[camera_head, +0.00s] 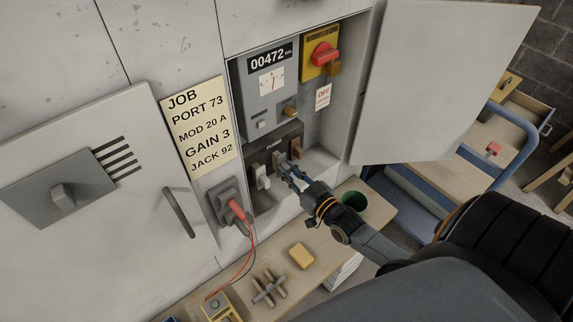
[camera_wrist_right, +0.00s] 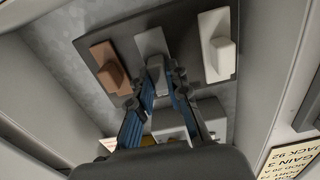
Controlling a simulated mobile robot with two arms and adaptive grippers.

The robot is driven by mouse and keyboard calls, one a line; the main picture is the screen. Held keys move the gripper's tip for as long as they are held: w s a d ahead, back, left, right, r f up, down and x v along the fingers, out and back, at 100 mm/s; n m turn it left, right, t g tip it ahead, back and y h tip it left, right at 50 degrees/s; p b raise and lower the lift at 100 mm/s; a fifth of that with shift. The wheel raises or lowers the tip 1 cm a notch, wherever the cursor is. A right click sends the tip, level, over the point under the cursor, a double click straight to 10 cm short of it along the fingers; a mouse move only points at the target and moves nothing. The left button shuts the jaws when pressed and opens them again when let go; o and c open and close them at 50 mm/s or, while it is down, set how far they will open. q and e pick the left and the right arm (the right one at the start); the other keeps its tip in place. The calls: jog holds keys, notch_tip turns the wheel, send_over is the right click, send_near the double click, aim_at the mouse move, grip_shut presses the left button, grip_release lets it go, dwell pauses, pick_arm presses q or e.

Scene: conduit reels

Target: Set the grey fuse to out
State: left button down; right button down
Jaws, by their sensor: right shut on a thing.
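The fuse panel (camera_head: 266,148) is a dark block low in the open cabinet, with a white fuse (camera_head: 262,176), the grey fuse (camera_head: 278,158) in the middle and a brown fuse (camera_head: 296,148). My right gripper (camera_head: 287,168) reaches in from the right and is shut on the grey fuse. In the right wrist view the fingertips (camera_wrist_right: 165,68) close at the grey fuse (camera_wrist_right: 152,42), between the brown fuse (camera_wrist_right: 110,68) and the white fuse (camera_wrist_right: 218,50). My left gripper is not in view.
A grey meter box (camera_head: 268,85) is above the panel, beside a red rotary switch (camera_head: 323,54) and an OFF tag (camera_head: 323,96). The open door (camera_head: 430,75) stands right. A plugged socket (camera_head: 228,203) is left. A yellow block (camera_head: 301,256) and green cup (camera_head: 352,201) are below.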

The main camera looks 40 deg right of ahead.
jog(key=c, duration=1.3)
grip_release()
jog(key=shift+w, duration=0.1)
jog(key=s, duration=0.8)
jog(key=s+d, duration=0.1)
jog(key=s, duration=0.3)
jog(key=shift+s, duration=0.1)
